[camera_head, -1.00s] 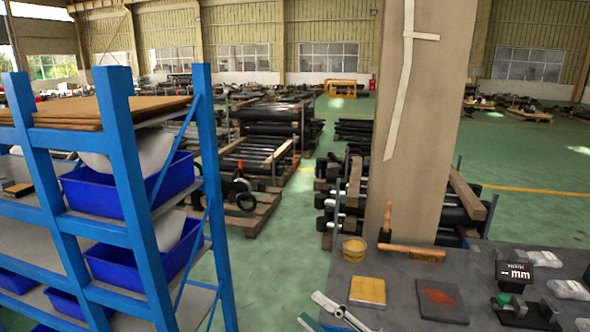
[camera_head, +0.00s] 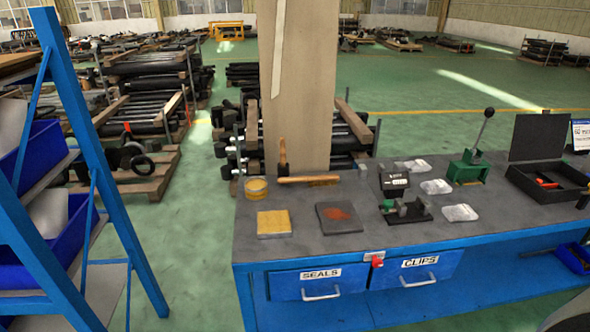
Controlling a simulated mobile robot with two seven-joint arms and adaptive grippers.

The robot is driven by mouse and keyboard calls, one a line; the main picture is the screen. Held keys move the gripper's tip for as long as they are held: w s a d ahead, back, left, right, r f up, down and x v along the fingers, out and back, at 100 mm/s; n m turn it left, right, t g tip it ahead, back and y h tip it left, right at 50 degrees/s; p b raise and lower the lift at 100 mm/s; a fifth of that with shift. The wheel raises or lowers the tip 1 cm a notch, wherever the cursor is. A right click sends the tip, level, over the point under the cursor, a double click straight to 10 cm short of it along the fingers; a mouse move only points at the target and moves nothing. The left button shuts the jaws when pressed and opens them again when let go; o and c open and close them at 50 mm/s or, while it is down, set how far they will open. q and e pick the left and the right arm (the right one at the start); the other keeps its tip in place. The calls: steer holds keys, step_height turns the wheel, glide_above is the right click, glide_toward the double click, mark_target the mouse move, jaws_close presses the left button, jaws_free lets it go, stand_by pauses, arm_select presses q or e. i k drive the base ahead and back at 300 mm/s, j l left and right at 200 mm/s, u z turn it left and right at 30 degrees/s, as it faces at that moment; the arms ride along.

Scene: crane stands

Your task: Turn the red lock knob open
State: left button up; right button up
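The red lock knob (camera_head: 377,261) sits on a small pale plate at the top of the blue bench front, between two drawers. The SEALS drawer (camera_head: 288,287) is left of it and the CLIPS drawer (camera_head: 436,272) is right of it. Both drawers look shut, each with a silver handle. The knob is small here, so its exact turn is hard to tell. Neither gripper can be made out in the head view. A rounded grey part at the lower right corner is too cut off to identify.
The grey workbench top (camera_head: 340,245) holds a yellow pad (camera_head: 274,223), a dark pad with a red stain (camera_head: 338,217), a brush (camera_head: 308,180), a green lever press (camera_head: 468,168) and a black case (camera_head: 548,182). A blue shelf rack (camera_head: 108,210) stands left, with green floor between.

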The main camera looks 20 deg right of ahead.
mark_target(376, 263)
steer(key=z, duration=1.25)
steer(key=l, duration=0.15)
